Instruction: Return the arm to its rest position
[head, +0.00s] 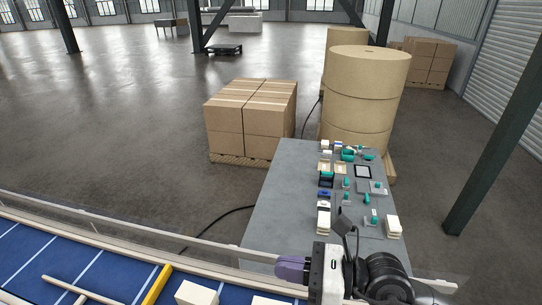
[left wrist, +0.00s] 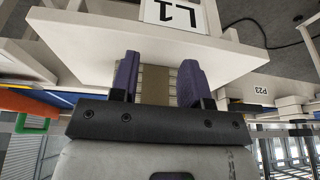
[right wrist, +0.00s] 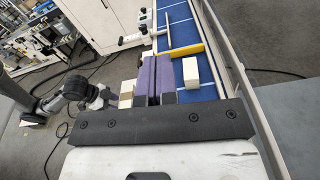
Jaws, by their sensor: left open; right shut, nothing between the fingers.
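My right gripper (head: 292,268) is in the lower middle of the head view, over the near end of the grey table and the conveyor edge. In the right wrist view its purple fingers (right wrist: 154,80) are together with nothing between them, above the conveyor side. My left gripper does not show in the head view.
A blue conveyor (head: 85,270) with a yellow bar (head: 152,285) and white blocks (head: 196,293) runs along the front. The grey table (head: 285,195) holds several small parts. Stacked cartons (head: 250,118) and large kraft rolls (head: 365,95) stand behind. Open floor lies at left.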

